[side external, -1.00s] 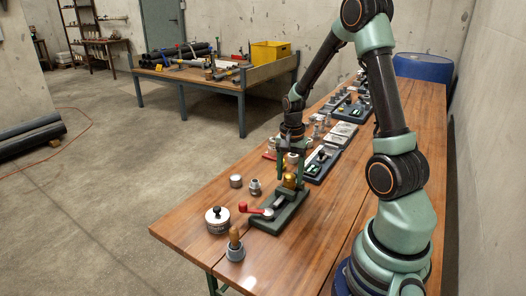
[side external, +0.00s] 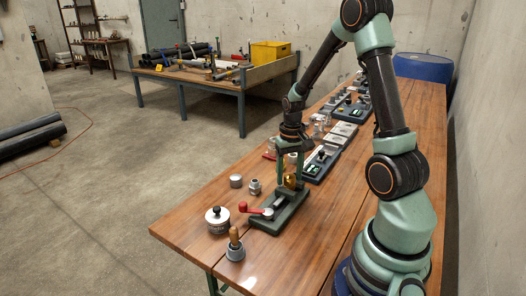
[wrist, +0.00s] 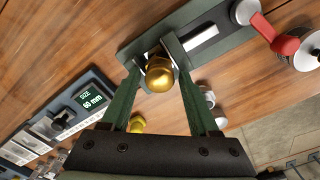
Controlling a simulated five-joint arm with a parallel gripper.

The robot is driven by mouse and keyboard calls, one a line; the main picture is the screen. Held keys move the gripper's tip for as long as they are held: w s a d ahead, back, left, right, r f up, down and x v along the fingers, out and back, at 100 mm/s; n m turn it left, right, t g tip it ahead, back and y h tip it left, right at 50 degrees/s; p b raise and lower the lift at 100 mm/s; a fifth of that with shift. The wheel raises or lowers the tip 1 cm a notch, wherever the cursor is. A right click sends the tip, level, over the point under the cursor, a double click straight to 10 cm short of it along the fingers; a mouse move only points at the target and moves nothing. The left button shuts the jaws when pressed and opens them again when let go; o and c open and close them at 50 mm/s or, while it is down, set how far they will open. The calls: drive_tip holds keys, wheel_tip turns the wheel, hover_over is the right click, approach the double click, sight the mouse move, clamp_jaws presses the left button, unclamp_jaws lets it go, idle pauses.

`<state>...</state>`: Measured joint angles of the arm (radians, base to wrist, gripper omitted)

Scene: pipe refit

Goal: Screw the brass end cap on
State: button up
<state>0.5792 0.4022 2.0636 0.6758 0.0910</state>
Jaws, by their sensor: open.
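The brass end cap (side external: 290,182) sits at the far end of a dark green clamp fixture (side external: 272,223) on the wooden bench. It is a gold, rounded piece, also seen in the wrist view (wrist: 159,76). My gripper (side external: 290,186) points down over that end of the fixture. Its two green fingers (wrist: 160,82) are open, one on each side of the cap, with a gap visible in the wrist view. The thread or pipe end under the cap is hidden.
The fixture has a red-handled lever (side external: 252,208). A lidded round tin (side external: 217,220), a wooden-handled brush pot (side external: 235,246) and small metal fittings (side external: 254,187) stand nearby. The bench's near right is clear.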

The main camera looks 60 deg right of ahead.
drive_tip(key=shift+n, duration=0.5)
drive_tip(key=n, duration=0.6)
idle(0.6)
clamp_jaws()
drive_tip(key=shift+m, duration=0.3)
drive_tip(key=m, duration=0.3)
drive_tip(key=shift+m, duration=1.3)
